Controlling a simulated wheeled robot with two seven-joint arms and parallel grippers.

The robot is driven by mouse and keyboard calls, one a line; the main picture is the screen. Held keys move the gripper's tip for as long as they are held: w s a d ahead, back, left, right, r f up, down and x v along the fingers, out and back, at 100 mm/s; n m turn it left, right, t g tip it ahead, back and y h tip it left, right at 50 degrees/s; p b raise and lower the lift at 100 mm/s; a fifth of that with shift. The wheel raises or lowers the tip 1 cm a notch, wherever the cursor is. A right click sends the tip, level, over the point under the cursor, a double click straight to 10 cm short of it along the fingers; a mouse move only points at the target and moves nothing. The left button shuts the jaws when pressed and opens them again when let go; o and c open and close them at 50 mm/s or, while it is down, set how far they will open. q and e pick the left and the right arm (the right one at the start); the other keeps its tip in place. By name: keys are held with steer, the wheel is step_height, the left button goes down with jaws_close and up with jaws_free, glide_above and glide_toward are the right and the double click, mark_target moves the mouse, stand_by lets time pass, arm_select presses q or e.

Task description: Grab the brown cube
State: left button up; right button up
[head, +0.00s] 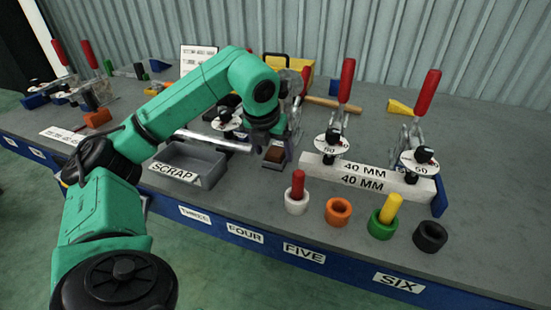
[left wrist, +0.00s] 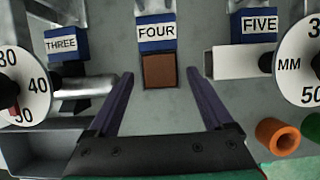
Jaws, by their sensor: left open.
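The brown cube (head: 273,154) sits in front of the clamp row at the station labelled FOUR. It also shows in the left wrist view (left wrist: 159,71), just below the blue FOUR block. My left gripper (head: 276,142) is above the cube in the head view and partly covers it. In the left wrist view its two purple fingers are spread wide, with the tips to either side of the cube and clear gaps between. It is open and holds nothing. My right gripper is not in view.
A grey SCRAP tray (head: 187,164) lies left of the cube. Red-handled clamps and white 40 MM bars (head: 368,178) stand to the right. Several coloured cups, including an orange one (head: 338,211), line the front edge. A metal tube (left wrist: 98,84) is close to the left finger.

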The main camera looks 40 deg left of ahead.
arm_select(q)
steer(key=shift+s+r, duration=0.1)
steer(key=shift+r, duration=0.05)
jaws_close()
